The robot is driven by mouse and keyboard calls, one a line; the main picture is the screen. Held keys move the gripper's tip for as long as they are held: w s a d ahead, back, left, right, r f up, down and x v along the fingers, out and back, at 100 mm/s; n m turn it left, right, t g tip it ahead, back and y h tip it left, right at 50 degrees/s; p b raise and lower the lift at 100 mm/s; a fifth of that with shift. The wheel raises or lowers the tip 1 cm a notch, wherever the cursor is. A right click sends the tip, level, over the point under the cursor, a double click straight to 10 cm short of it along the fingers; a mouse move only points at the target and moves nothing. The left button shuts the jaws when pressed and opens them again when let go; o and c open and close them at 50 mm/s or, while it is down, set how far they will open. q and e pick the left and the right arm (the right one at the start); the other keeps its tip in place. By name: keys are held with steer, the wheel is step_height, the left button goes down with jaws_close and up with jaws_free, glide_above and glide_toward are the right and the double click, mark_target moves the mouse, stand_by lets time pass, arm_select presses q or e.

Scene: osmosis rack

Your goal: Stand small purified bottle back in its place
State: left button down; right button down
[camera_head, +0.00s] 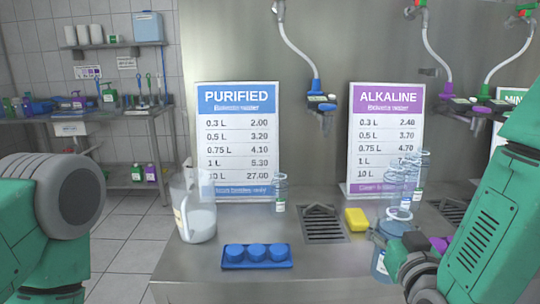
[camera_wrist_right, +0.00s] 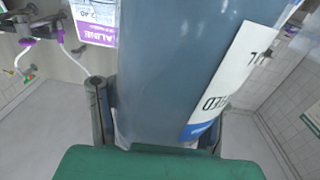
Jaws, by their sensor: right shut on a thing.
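My right gripper (camera_head: 400,262) is shut on a bluish clear bottle (camera_head: 390,230), held upright or nearly so at the front right of the steel counter. In the right wrist view the held bottle (camera_wrist_right: 165,60) fills the middle, between the fingers of my right gripper (camera_wrist_right: 155,125). Its white and blue label (camera_wrist_right: 228,85) reads upside down, ending in "ED". The gripper hides part of the bottle in the head view. I cannot tell whether its base touches the counter. My left arm shows at the left, but its gripper is out of view.
A small clear bottle (camera_head: 280,193) stands by the PURIFIED sign (camera_head: 237,130). Clear bottles (camera_head: 420,172) stand by the ALKALINE sign (camera_head: 386,130). A jug (camera_head: 197,220), a blue tray with caps (camera_head: 228,262), a drain grate (camera_head: 323,225) and a yellow sponge (camera_head: 356,219) are on the counter.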

steer(key=f, duration=0.3)
steer(key=s+f, duration=0.1)
steer(key=f, duration=0.1)
steer(key=s+f, duration=0.5)
steer(key=f, duration=0.3)
steer(key=shift+s, duration=0.2)
